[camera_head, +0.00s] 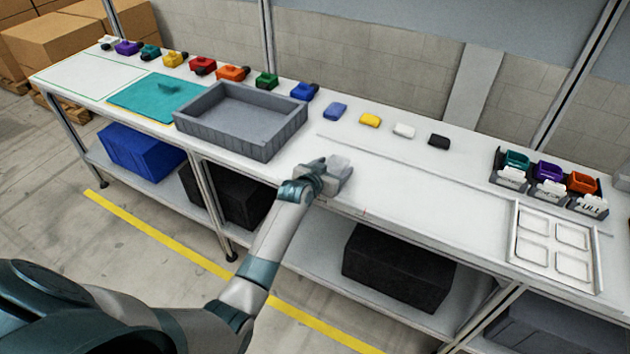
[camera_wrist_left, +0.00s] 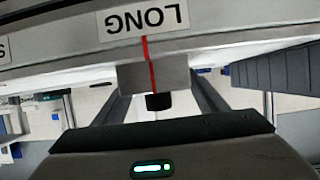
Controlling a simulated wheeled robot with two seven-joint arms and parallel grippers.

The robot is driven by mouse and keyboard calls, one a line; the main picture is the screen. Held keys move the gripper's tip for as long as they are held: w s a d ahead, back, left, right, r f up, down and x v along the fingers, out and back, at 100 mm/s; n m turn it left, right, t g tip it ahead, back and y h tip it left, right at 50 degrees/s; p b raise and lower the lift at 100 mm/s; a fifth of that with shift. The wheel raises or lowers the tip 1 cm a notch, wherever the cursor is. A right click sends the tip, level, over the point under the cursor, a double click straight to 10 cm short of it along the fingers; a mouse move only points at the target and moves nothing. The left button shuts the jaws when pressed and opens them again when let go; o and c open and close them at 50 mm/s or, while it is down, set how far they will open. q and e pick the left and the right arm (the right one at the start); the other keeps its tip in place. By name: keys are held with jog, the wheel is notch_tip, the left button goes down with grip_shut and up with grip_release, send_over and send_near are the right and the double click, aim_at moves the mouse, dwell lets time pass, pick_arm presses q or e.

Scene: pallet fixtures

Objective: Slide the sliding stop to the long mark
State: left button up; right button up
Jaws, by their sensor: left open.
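In the left wrist view, the sliding stop is a grey block (camera_wrist_left: 174,74) with a dark knob (camera_wrist_left: 158,102) below it. The white LONG label (camera_wrist_left: 115,22) shows upside down on the bench edge. A red line (camera_wrist_left: 146,48) runs from the label's edge down over the block, with no clear offset between the two parts. My left gripper (camera_head: 332,176) is at the front edge of the bench. Its dark fingers lie on both sides of the block and knob, open, with gaps visible. In the head view the gripper mostly hides the stop. My right gripper is not in view.
A grey bin (camera_head: 240,118) stands left of the gripper on the white bench. Several coloured blocks line the back edge. Small bins (camera_head: 547,185) and a white tray (camera_head: 553,245) are at the right. The bench top between is largely clear.

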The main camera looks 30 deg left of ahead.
pick_arm(q)
jog(key=b+v, duration=0.2)
jog(key=v, duration=1.4)
jog(key=shift+s+r, duration=0.15)
jog(key=shift+s, duration=0.1)
